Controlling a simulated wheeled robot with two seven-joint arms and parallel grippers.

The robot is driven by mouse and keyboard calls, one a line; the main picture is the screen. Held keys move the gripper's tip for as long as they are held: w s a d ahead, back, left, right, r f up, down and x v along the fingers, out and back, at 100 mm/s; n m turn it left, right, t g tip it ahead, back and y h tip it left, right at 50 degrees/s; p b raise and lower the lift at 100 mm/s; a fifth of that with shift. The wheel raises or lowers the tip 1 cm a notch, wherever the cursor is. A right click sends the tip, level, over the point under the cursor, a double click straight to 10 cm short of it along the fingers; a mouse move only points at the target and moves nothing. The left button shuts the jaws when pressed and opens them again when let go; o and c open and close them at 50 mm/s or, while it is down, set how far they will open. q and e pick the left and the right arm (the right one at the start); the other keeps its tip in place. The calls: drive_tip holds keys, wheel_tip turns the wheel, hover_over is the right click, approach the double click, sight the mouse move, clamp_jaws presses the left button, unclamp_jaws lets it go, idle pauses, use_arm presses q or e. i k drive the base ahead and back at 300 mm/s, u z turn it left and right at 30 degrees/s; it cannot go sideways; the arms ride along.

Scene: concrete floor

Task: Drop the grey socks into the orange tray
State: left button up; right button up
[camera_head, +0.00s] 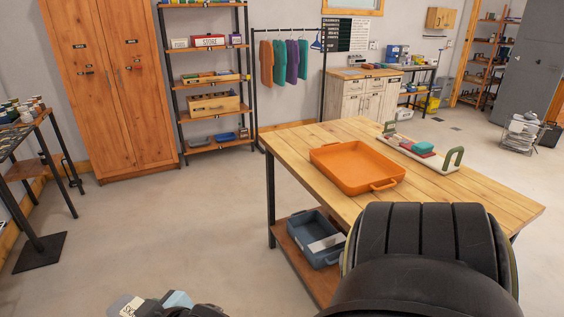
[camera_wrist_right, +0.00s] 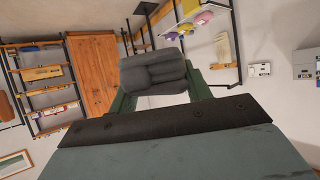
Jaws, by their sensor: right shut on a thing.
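The orange tray (camera_head: 357,168) sits on the wooden table in the head view, with its inside empty. My right gripper (camera_wrist_right: 160,88) shows in the right wrist view, its green fingers shut on the grey socks (camera_wrist_right: 153,72), a dark grey folded bundle held clear of any surface. In the head view my dark right arm fills the lower right; the gripper and socks cannot be made out there. Part of my left arm's end (camera_head: 155,304) shows at the bottom edge; its fingertips are not clear.
Behind the orange tray, a pale carrier with green handles (camera_head: 453,160) holds teal and red items. A blue-grey bin (camera_head: 310,237) stands on the lower shelf of the table (camera_head: 490,193). Bare tabletop lies left and right of the orange tray.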

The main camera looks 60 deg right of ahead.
sight(351, 167)
drive_tip(key=z, duration=1.1)
drive_tip(key=i, duration=2.4)
drive_tip(key=z, duration=2.15)
drive_tip(key=i, duration=0.95)
